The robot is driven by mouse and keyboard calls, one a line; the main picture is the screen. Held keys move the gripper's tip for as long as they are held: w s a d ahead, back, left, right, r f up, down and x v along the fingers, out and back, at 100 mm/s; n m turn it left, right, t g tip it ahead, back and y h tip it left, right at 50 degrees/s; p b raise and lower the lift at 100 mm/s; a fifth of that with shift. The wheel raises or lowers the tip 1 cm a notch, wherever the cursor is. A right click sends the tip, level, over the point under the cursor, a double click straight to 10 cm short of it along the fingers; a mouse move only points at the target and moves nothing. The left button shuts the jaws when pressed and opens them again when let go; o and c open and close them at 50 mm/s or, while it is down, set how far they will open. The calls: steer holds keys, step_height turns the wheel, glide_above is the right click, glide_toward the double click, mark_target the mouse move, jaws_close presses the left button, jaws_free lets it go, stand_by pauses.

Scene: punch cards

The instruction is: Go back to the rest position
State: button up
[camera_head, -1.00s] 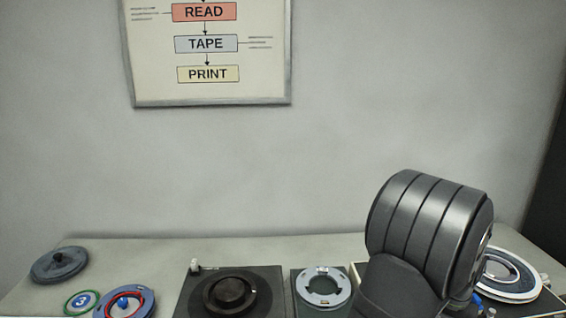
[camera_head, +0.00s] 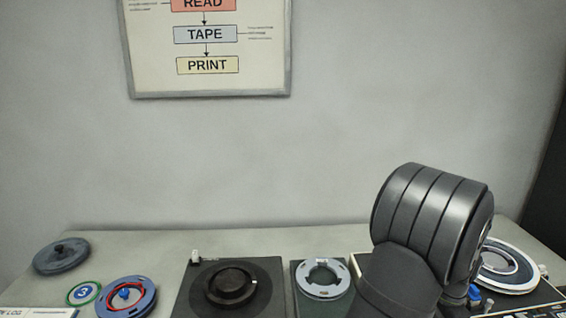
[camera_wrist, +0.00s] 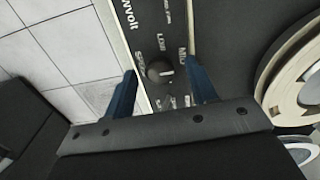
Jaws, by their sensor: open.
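My gripper (camera_wrist: 160,90) shows in the wrist view with its two dark blue fingers spread apart and nothing between them. Beyond the gap is a black panel with a round selector knob (camera_wrist: 159,69) and white lettering around it. I cannot tell how far the fingertips are from the knob. In the head view my dark grey arm rises at the right and hides part of the panel behind it. The gripper's fingers cannot be made out there.
A white-rimmed reel (camera_head: 506,268) lies at the right. A grey ring (camera_head: 323,279) and a black unit with a round hub (camera_head: 231,284) are mid-table. At the left are a blue-grey reel (camera_head: 138,297), a green-ringed disc (camera_head: 84,293) and a dark lidded disc (camera_head: 62,256).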

steer(key=shift+r+m, duration=0.2)
steer(key=shift+m, duration=0.2)
step_height(320, 180, up, 7)
steer(key=shift+o, duration=0.2)
steer(key=o, duration=1)
steer(key=s+d+r+m, duration=0.1)
steer(key=d+r+m, duration=0.2)
steer(key=r+m, duration=0.5)
steer(key=s+d+r+m, duration=0.1)
steer(key=d+r+m, duration=0.4)
steer(key=m, duration=0.5)
steer(key=f, duration=0.2)
steer(key=a+f, duration=0.1)
steer(key=f, duration=0.5)
steer(key=shift+a+f, duration=0.2)
steer(key=shift+a, duration=0.15)
